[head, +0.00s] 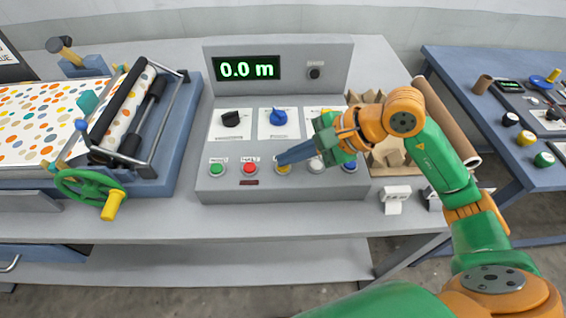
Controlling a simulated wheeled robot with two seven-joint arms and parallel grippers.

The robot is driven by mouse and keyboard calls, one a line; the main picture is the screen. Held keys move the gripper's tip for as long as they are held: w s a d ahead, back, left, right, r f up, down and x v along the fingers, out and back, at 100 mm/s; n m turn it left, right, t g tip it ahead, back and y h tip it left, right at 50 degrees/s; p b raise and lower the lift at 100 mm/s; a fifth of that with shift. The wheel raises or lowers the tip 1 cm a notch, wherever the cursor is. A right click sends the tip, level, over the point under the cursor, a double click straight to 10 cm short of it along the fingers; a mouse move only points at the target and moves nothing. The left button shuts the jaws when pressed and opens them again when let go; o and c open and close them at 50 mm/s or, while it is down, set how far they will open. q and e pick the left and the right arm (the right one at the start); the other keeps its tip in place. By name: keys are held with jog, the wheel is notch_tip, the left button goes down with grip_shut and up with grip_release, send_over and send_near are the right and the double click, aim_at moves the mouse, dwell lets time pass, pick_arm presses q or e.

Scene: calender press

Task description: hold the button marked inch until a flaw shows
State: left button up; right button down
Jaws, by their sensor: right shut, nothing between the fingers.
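The control box (212,140) has a row of buttons along its front: green (217,169), red (250,168), yellow (283,169), and further ones partly behind my gripper. The labels are too small or too covered to read, so I cannot tell which is marked inch. My right gripper (283,158) is shut and empty, its tip right at the yellow button; I cannot tell whether it touches. The display (247,68) reads 0.0 m. Spotted cloth (35,118) lies on the press at left; I see no clear flaw. My left gripper is out of view.
The press has dark rollers (125,102) and a green handwheel (90,190) with a yellow handle. Black (231,118) and blue (279,117) knobs sit above the buttons. A crate (385,170) stands right of the box.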

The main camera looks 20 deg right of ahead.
aim_at(290, 169)
jog(key=shift+r+p, duration=0.4)
jog(key=shift+r, duration=0.35)
notch_tip(290, 169, up, 5)
jog(key=p, duration=0.3)
jog(key=shift+p, duration=0.3)
